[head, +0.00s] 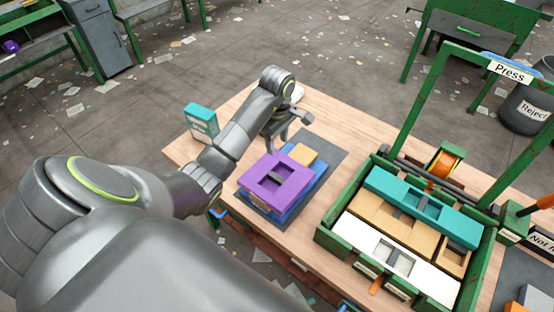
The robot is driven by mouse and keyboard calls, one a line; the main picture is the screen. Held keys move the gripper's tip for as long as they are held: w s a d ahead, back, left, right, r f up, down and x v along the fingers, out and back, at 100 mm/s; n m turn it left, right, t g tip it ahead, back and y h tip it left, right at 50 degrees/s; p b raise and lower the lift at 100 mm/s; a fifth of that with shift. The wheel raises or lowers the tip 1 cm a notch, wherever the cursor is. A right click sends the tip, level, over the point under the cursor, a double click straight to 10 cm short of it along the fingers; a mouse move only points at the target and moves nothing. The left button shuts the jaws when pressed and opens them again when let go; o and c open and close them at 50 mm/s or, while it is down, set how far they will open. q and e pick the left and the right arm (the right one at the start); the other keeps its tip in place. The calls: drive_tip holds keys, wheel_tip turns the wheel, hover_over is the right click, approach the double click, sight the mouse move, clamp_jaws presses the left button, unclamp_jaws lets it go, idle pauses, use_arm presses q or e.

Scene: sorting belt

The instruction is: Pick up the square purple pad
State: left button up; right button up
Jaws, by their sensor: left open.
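The square purple pad (275,182) lies on the wooden table, on top of a stack with a blue pad (312,180) showing at its right side. It has a recessed square middle with a dark strip across it. My left gripper (277,148) is open and empty, just behind the purple pad in the head view, with its fingers pointing down. I cannot tell its exact height above the pad. My right gripper is not in view.
A small tan block (303,153) sits beside the purple pad. A teal box (201,122) stands at the left table edge. To the right, a green press frame (407,112) rises over a green tray (335,240) holding teal, tan and white pads. A dark reject bin (525,108) stands behind.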

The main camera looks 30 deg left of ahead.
use_arm(q)
drive_tip(key=b, duration=1.2)
hover_over(277, 176)
wheel_tip(277, 176, down, 12)
drive_tip(key=shift+s+d+f, duration=0.1)
drive_tip(key=shift+f, duration=0.35)
wheel_tip(277, 176, down, 3)
drive_tip(key=shift+f+p, duration=0.1)
drive_tip(key=shift+p, duration=0.25)
drive_tip(key=shift+f, duration=0.6)
clamp_jaws()
